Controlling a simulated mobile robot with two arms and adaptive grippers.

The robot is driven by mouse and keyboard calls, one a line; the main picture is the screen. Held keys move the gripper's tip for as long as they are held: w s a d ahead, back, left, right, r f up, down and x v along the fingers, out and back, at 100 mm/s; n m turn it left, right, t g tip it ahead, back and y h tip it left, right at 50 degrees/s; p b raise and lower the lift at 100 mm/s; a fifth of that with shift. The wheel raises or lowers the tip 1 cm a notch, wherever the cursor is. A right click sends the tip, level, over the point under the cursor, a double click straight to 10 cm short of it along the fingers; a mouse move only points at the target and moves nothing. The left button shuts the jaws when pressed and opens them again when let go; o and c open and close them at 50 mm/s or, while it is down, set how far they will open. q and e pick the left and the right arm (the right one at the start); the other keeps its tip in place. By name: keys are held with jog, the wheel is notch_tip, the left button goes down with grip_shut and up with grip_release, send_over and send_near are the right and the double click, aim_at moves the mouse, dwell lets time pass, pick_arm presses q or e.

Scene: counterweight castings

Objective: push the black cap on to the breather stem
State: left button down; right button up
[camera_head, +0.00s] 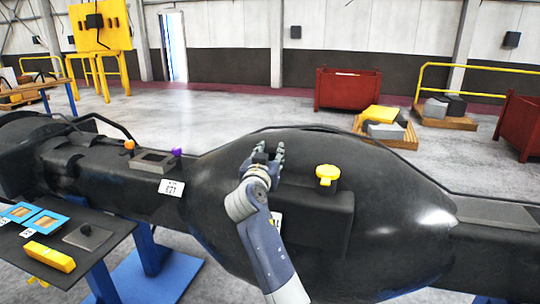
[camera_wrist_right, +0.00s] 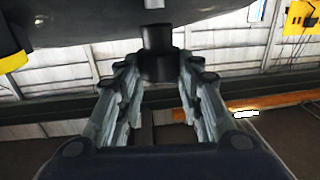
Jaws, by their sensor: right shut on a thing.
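My right gripper (camera_head: 270,156) is over the large black casting (camera_head: 390,215), left of the yellow cap. In the right wrist view its fingers (camera_wrist_right: 160,72) are shut on the black cap (camera_wrist_right: 158,62), a dark cylinder with a narrower upper part. In the head view the cap is a small dark shape (camera_head: 260,157) between the fingers. A small pale stub (camera_wrist_right: 153,4) shows at the top edge of the wrist view; I cannot tell if it is the breather stem. Whether the cap touches anything beyond the fingers is unclear. My left gripper is not in view.
A yellow cap (camera_head: 327,173) stands on the casting's raised block. An orange knob (camera_head: 129,145), a grey frame (camera_head: 153,162) and a purple piece (camera_head: 177,152) sit left on the casting. A dark side table (camera_head: 110,238) holds a yellow block (camera_head: 48,256) and blue-framed trays (camera_head: 43,222).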

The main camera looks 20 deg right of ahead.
jog(key=shift+b, duration=0.55)
dwell(1.0)
jog(key=shift+f, duration=0.1)
jog(key=shift+f+b, duration=0.35)
jog(key=shift+b, duration=0.15)
jog(key=shift+f+b, duration=1.3)
jog(key=shift+b, duration=0.05)
jog(key=o, duration=1)
jog(key=shift+c, duration=0.2)
jog(key=shift+r, duration=0.2)
notch_tip(320, 180, up, 10)
jog(key=shift+f, duration=0.15)
